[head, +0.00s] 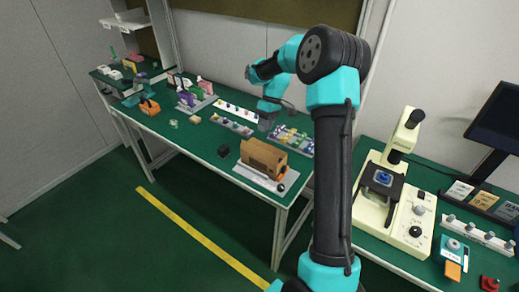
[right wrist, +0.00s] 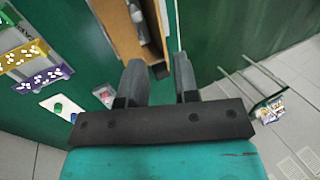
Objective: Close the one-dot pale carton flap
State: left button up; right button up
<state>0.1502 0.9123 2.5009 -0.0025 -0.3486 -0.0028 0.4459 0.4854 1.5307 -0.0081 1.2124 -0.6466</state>
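A brown carton (head: 263,155) stands on a light plate near the front edge of the green table in the head view. In the right wrist view, the carton (right wrist: 119,30) shows at the top, with grey and white shapes inside it. I cannot make out a one-dot mark or tell which panel is the pale flap. My right gripper (head: 265,125) is behind the carton in the head view. In the right wrist view, its two dark fingers (right wrist: 158,82) are apart, pointing towards the carton, with no held object visible. My left gripper is not in view.
A small black block (head: 223,151) lies left of the carton. Strips with small coloured parts (head: 232,125) lie behind it. A cream microscope-like machine (head: 395,180) stands on the right table. The front of the green table left of the black block is mostly clear.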

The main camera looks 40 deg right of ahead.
aim_at(260, 149)
jog(key=x, duration=1)
grip_shut()
